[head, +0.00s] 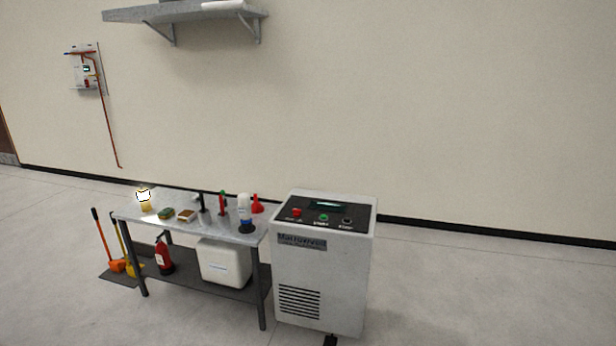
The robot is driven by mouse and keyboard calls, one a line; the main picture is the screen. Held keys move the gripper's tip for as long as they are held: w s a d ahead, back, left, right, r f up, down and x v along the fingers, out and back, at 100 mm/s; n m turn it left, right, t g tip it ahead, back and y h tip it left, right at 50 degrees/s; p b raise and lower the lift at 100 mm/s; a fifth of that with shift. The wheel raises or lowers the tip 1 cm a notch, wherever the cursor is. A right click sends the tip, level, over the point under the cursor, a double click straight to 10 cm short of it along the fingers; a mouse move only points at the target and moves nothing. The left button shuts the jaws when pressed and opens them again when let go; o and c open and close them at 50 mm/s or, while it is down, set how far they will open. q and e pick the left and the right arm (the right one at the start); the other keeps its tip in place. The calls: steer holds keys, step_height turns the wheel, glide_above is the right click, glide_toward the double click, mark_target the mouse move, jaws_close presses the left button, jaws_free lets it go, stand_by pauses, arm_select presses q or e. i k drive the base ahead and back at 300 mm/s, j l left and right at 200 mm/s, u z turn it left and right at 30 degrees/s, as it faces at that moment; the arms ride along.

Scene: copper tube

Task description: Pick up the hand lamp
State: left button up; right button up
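A small yellow lamp with a bright, lit top (144,199), which looks like the hand lamp, stands upright at the left end of a metal table (183,200). Neither of my grippers shows in the head view, and nothing is seen holding the lamp.
The table also carries small blocks (187,215), dark and red tools (222,203), a white-and-blue item (245,213) and a red funnel-like item (257,204). A grey machine (322,262) stands against its right end.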

mark_target(144, 198)
steer(key=i+l+u, duration=0.4)
steer(key=i, duration=0.25)
steer(key=i+l+u, duration=0.45)
steer(key=i, duration=0.2)
steer(key=i+l+u, duration=0.4)
steer(key=i+j+u, duration=0.2)
steer(key=i+u, duration=0.15)
steer(key=i, duration=0.9)
steer(key=i+l+u, duration=0.15)
steer(key=i+u, duration=0.15)
steer(key=i, duration=2.9)
